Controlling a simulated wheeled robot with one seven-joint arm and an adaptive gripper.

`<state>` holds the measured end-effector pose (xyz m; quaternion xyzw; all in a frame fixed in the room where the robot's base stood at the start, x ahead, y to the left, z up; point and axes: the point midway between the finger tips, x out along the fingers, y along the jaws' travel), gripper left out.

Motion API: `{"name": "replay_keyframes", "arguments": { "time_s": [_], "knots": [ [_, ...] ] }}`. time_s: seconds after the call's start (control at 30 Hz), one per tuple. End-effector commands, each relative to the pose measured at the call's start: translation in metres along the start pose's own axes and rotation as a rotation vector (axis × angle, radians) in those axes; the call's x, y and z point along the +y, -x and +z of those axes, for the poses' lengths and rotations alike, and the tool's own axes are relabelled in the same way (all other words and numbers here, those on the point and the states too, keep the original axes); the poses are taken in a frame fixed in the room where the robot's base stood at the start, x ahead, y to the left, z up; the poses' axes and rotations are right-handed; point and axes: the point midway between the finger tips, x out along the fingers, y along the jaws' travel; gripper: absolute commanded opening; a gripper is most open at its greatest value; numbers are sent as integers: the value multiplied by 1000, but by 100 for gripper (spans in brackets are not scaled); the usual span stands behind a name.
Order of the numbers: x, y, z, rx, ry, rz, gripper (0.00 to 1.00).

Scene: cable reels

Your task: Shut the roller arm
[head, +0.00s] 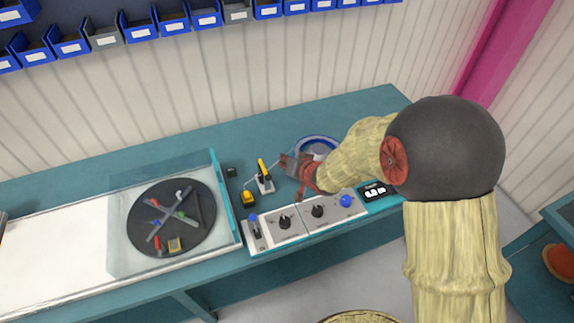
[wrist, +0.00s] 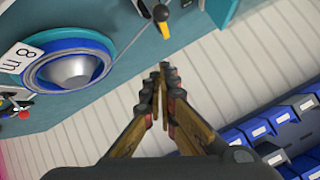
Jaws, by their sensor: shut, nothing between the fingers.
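The roller arm (head: 263,169), with a yellow and black handle, stands raised and slightly tilted over a small white base (head: 265,185) on the bench. Its tip also shows at the top of the wrist view (wrist: 161,15). My gripper (head: 287,163) is just right of the roller arm in the head view, apart from it as far as I can tell. In the wrist view my gripper (wrist: 163,72) has its fingers together with nothing between them. A blue and white cable reel (wrist: 70,68) with an "8 m" tag has a grey cable running toward the roller arm.
A yellow block (head: 248,198) sits left of the roller arm. A control panel (head: 300,221) with knobs runs along the bench front. A dark round turntable (head: 172,218) with small parts is behind a clear guard at left. Blue bins (head: 140,28) line the wall.

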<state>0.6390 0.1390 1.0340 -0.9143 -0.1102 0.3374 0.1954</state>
Motion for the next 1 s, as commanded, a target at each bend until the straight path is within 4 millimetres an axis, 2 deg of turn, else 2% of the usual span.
{"name": "replay_keyframes", "arguments": {
  "time_s": [0.1,0.27,0.3,0.4,0.6,1.0],
  "knots": [
    [1,-27,3,-2,2,0,0],
    [1,-57,2,-2,1,0,0],
    [1,-59,8,-3,1,0,0],
    [0,-61,23,-3,1,-1,0],
    [0,-64,37,-1,0,0,0],
    [0,-64,40,0,1,0,0]
  ]
}}
